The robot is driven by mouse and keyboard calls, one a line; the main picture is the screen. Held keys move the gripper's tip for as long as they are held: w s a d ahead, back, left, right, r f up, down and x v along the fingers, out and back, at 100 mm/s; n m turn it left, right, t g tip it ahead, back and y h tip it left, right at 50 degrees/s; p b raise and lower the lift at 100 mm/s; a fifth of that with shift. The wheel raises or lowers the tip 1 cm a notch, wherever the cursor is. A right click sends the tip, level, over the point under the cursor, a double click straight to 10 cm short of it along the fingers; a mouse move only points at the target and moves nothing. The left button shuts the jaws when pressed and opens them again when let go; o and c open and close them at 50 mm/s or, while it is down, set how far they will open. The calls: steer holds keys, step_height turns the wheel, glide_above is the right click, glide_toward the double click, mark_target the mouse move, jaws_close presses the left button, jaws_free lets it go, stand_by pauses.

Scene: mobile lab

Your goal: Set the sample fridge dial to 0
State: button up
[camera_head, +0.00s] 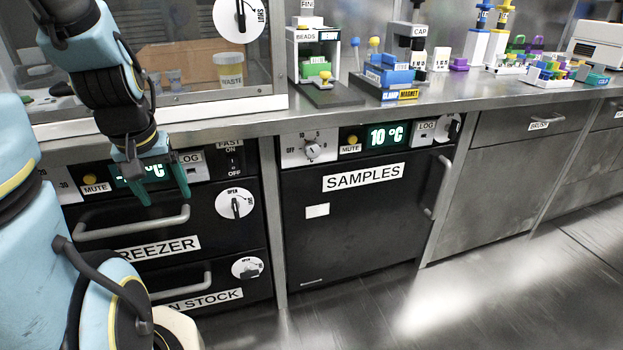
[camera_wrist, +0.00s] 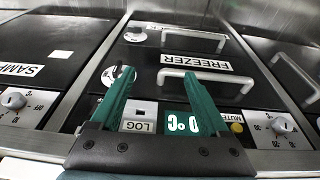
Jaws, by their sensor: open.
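The sample fridge (camera_head: 350,225) is a black door labelled SAMPLES under the counter, right of the freezer. Its dial (camera_head: 313,150) is a grey knob on a white scale plate at the panel's upper left. The green display (camera_head: 386,136) beside it reads 10 °C. The knob's exact pointing is too small to tell. In the wrist view, upside down, a dial (camera_wrist: 14,99) shows at the left edge beside a cut-off SAMPLES label. My gripper (camera_head: 164,192) is open and empty, in front of the freezer panel, left of the sample fridge dial. Its fingers (camera_wrist: 157,75) point at the freezer front.
The freezer (camera_head: 75,215) has bar handles and its own dial (camera_wrist: 279,125). A round OPEN/SHUT latch (camera_head: 236,203) sits between my gripper and the sample fridge. The counter (camera_head: 250,118) overhangs both and holds racks and a bead stand (camera_head: 318,60). The floor in front is clear.

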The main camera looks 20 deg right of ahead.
steer(key=w+d+f+t+h+b, duration=0.25)
steer(key=w+d+f+b, duration=0.35)
steer(key=d+f+b, duration=0.3)
steer(key=t, duration=0.8)
glide_toward(314, 153)
steer(key=w+a+f, duration=0.4)
steer(key=w+f, duration=0.2)
steer(key=f, duration=0.1)
steer(key=s+d+r+t, duration=0.3)
steer(key=s+d+t, duration=0.15)
steer(key=s, duration=0.35)
steer(key=shift+m+y, duration=0.4)
steer(key=shift+y, duration=0.05)
steer(key=w, duration=0.3)
steer(key=w+d+b, duration=0.1)
steer(key=w, duration=0.6)
steer(key=shift+w+d+r, duration=0.2)
steer(key=shift+w+r, duration=0.05)
steer(key=shift+r, duration=0.05)
jaws_close()
